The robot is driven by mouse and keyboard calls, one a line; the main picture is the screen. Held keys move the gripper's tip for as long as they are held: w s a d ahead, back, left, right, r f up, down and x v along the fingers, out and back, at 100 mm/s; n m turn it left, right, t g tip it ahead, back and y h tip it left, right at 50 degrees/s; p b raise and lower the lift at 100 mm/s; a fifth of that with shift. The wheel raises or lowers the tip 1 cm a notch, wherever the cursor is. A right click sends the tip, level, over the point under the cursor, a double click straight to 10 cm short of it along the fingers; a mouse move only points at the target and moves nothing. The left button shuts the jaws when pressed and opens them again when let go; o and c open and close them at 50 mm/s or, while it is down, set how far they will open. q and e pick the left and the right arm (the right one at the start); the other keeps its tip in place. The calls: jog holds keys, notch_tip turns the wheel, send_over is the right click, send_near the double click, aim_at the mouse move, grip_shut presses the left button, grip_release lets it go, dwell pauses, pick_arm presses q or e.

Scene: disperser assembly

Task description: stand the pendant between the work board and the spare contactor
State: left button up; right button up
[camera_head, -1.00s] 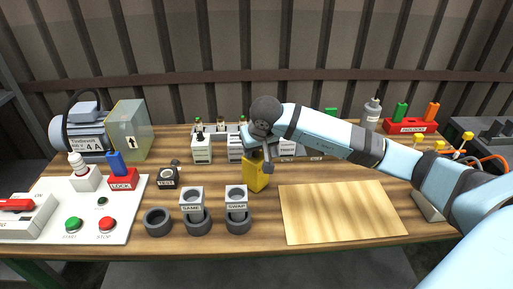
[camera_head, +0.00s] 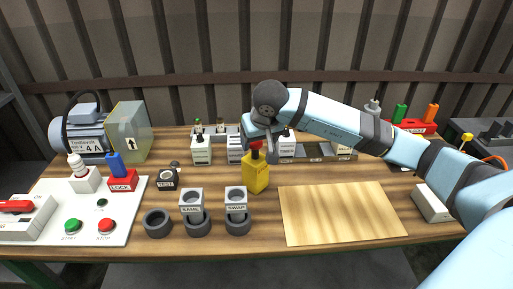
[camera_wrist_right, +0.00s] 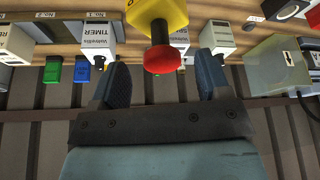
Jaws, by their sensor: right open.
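The yellow pendant (camera_head: 256,180) stands upright on the table, its red button on top, just left of the work board's (camera_head: 340,212) back left corner. My right gripper (camera_head: 262,145) is above and behind it, open and empty. In the right wrist view the pendant (camera_wrist_right: 155,14) and its red button show beyond the gap between the two spread fingers (camera_wrist_right: 162,78), apart from them. A pale box (camera_head: 433,204) lies right of the board; I cannot tell whether it is the spare contactor. My left gripper is not in view.
SAME (camera_head: 191,201) and SWAP (camera_head: 236,200) blocks and dark rings (camera_head: 157,223) stand left of the board. White labelled units (camera_head: 201,151) line the back. A control panel (camera_head: 120,215) is at left. The board is bare.

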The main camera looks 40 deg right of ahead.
jog(key=v, duration=0.6)
jog(key=shift+s+r, duration=0.2)
jog(key=shift+r, duration=0.15)
